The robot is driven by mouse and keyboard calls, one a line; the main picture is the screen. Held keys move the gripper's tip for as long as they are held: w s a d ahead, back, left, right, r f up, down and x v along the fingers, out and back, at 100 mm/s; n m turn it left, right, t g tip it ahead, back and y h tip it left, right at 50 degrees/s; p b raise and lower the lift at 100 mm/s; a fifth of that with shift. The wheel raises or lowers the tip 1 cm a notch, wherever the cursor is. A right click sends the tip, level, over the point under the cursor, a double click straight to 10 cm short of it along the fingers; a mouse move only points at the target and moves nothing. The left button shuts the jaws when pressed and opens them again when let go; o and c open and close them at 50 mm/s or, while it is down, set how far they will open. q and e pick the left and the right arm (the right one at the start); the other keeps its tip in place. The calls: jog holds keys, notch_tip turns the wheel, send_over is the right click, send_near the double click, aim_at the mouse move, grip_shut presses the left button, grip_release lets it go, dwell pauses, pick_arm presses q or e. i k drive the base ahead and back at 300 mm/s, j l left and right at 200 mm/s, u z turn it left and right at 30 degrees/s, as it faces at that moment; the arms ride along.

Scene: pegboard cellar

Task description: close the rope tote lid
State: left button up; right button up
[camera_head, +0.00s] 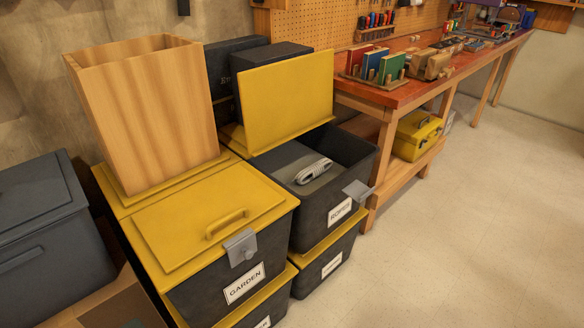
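The rope tote (325,216) is a dark grey bin with a white "ROPES" label on its front and a grey latch (358,190) at its front right. Its yellow lid (289,100) stands open and upright along the back edge, tilted slightly. A coil of light rope (314,171) lies inside the tote on something grey. The tote stands on another yellow-lidded tote. Neither of my grippers is in view.
A tote labelled "GARDEN" (245,289) with a shut yellow lid (210,215) is directly left. A tall wooden box (145,115) stands behind that lid. A red-topped workbench (400,93) is at the right, with a yellow toolbox (417,135) below. The floor (470,230) at the right is clear.

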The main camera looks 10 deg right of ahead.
aim_at(281, 101)
jog(key=i+l, duration=0.15)
jog(key=l, duration=0.2)
jog(key=i+l, duration=0.15)
jog(key=l, duration=0.2)
jog(key=i+l, duration=0.15)
jog(key=l, duration=0.2)
jog(key=i+l+u, duration=0.1)
jog(key=l, duration=0.3)
jog(key=l+u, duration=0.4)
jog(key=l, duration=0.65)
jog(key=u, duration=1.8)
jog(key=k+l+u, duration=0.4)
jog(key=l, duration=0.1)
